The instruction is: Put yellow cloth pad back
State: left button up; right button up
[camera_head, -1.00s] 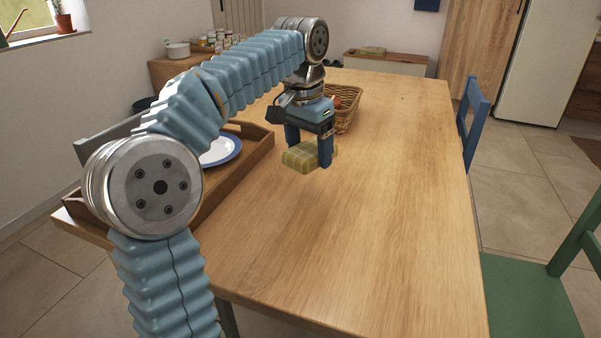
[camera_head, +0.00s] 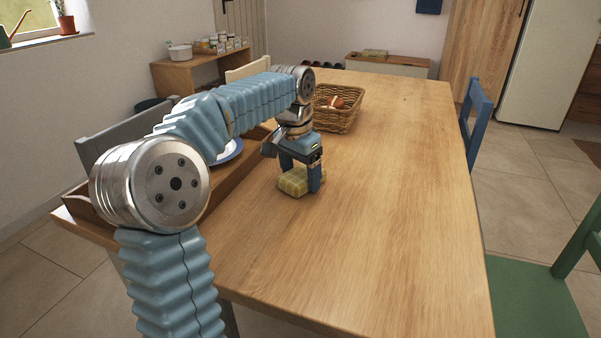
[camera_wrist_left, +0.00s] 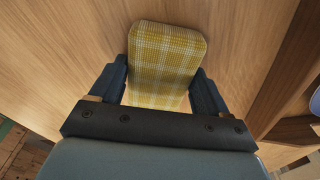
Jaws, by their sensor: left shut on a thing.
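The yellow checked cloth pad (camera_head: 296,181) is between the fingers of my left gripper (camera_head: 301,180), low over the wooden table (camera_head: 390,190) beside the tray. I cannot tell whether the pad touches the table top. In the left wrist view the pad (camera_wrist_left: 166,62) shows as a rounded yellow and white plaid block, with the dark blue fingers of the left gripper (camera_wrist_left: 167,92) against its two sides. My right gripper is not in view.
A wooden tray (camera_head: 236,176) with a blue-rimmed plate (camera_head: 229,152) lies left of the gripper, partly hidden by my arm. A wicker basket (camera_head: 337,120) stands behind the gripper. The table's right and near parts are clear. Blue (camera_head: 474,118) and green (camera_head: 535,295) chairs stand along the right.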

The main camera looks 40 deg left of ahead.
aim_at(296, 176)
pick_arm(q)
jog(key=o, duration=0.9)
notch_tip(296, 176, up, 12)
jog(key=s+p, duration=0.1)
jog(key=p, duration=0.2)
jog(key=shift+s, duration=0.2)
